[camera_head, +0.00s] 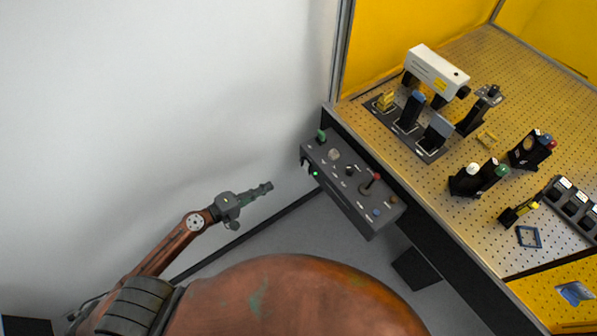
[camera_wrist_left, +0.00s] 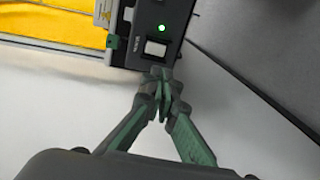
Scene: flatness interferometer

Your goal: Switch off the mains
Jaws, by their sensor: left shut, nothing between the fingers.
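The dark control box (camera_head: 362,218) is fixed to the front edge of the optical table. On its left end is a white rocker switch (camera_head: 305,166), with a lit green lamp (camera_head: 315,174) close by. In the left wrist view the white rocker switch (camera_wrist_left: 155,48) sits in a dark panel with small lettering, below the lit green lamp (camera_wrist_left: 162,28). My left gripper (camera_head: 268,186) is shut and empty, pointing at this end of the box with a gap between. In the left wrist view its fingertips (camera_wrist_left: 161,76) overlap the panel's lower edge, just below the switch. My right gripper is not in view.
The box top carries a green knob (camera_head: 321,136), a red-tipped lever (camera_head: 376,178) and other controls. The perforated table (camera_head: 465,215) holds a white instrument (camera_head: 437,70) and several optical mounts. A pale wall stands behind my left arm. The space around the left gripper is clear.

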